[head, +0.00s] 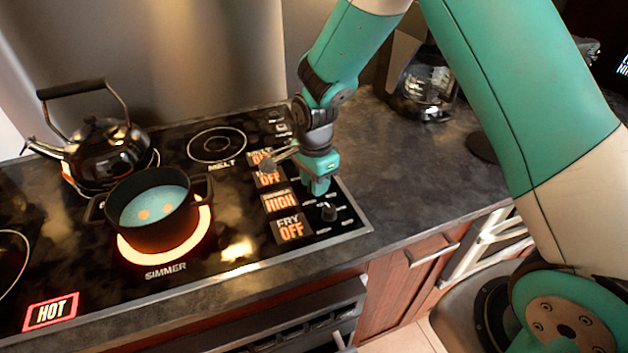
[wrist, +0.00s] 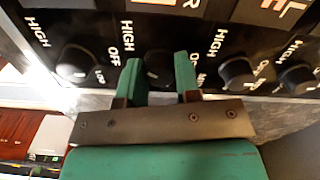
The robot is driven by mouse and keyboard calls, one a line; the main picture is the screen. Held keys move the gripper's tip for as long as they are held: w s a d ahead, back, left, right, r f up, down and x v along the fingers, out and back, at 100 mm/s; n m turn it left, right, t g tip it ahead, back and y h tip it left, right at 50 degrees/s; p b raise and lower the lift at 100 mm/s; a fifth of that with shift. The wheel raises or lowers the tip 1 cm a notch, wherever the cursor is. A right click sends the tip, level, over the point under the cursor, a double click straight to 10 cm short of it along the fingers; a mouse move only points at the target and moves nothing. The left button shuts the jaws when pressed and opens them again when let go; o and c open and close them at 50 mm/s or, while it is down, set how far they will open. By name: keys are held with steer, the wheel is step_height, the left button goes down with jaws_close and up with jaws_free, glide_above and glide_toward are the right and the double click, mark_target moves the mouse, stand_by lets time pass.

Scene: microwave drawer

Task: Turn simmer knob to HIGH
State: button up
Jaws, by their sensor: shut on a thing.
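My gripper (head: 318,188) reaches down onto the row of knobs at the stove's right edge. In the wrist view its two green fingers (wrist: 159,66) stand either side of a dark knob (wrist: 158,63), second from the left, and are shut on it. This looks like the simmer knob, though its name label is not readable. HIGH and OFF are printed around it. In the head view, the display second from the front reads HIGH (head: 280,203). The simmer burner (head: 199,231) glows orange under a dark pot (head: 160,236).
The front knob (head: 328,212) is close beside my gripper, next to the FRY OFF display (head: 291,228). Further knobs (wrist: 237,72) lie on the other side. A black kettle (head: 105,150) and a coffee maker (head: 425,88) stand at the back. The right counter (head: 420,175) is mostly clear.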

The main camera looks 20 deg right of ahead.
steer(key=shift+w, duration=0.1)
stand_by(0.4)
steer(key=o, duration=0.9)
step_height(320, 180, up, 18)
steer(key=shift+f+b, duration=0.25)
steer(key=shift+b, duration=0.75)
steer(key=s+a+r+n+y, duration=0.1)
steer(key=s+n, duration=0.6)
steer(key=s, duration=0.1)
steer(key=s+a+r+n+y, duration=0.1)
steer(key=s+a+n, duration=0.1)
steer(key=s+n, duration=0.5)
steer(key=s+a+n+y, duration=0.1)
steer(key=s+n+y, duration=0.1)
steer(key=s+n, duration=0.6)
steer(key=shift+s+a+r, duration=0.2)
steer(key=shift+s, duration=0.3)
steer(key=shift+s+a+r, duration=0.15)
steer(key=shift+s+r, duration=0.05)
steer(key=shift+s, duration=0.3)
